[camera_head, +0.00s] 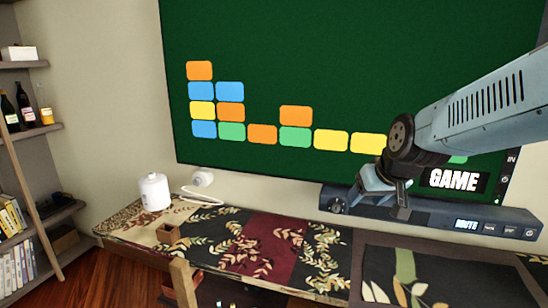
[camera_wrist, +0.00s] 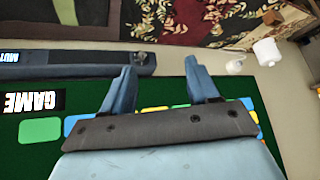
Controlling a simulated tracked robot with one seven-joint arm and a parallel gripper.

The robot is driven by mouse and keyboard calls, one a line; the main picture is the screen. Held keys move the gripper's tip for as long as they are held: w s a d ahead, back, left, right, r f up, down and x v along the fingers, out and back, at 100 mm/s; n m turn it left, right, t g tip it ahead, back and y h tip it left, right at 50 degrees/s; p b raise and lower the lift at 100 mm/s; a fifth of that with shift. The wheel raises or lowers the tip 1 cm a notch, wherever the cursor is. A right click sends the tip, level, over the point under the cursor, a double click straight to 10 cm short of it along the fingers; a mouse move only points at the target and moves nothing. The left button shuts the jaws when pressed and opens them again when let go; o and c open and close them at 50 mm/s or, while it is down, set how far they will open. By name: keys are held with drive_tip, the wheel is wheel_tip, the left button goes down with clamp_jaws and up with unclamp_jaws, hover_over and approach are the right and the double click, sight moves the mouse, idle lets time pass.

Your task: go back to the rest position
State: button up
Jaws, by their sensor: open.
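My gripper (camera_head: 384,192) hangs at the end of my blue arm, in front of the lower right part of a green board. In the wrist view my gripper (camera_wrist: 163,82) shows two blue fingers spread apart with nothing between them. The board (camera_head: 330,60) carries coloured blocks, among them an orange block (camera_head: 199,71) at the top left and a yellow block (camera_head: 331,141) in the bottom row. My arm hides part of the board's right side and the blocks behind it.
A dark bar with a knob and buttons (camera_head: 450,219) runs under the board, close below my gripper. A patterned cabinet top (camera_head: 225,240) holds a white canister (camera_head: 154,191) and a small wooden box (camera_head: 168,233). Shelves (camera_head: 40,133) with bottles and books stand at the left.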

drive_tip(key=s+d+r, duration=0.1)
drive_tip(key=s+r, duration=0.1)
drive_tip(key=s, duration=0.5)
drive_tip(key=s+d+r+m+g+h, duration=0.1)
drive_tip(key=s+r, duration=0.2)
drive_tip(key=s, duration=0.3)
drive_tip(key=shift+s+d+m+h, duration=0.15)
drive_tip(key=shift+s+m+h, duration=0.15)
drive_tip(key=shift+s, duration=0.1)
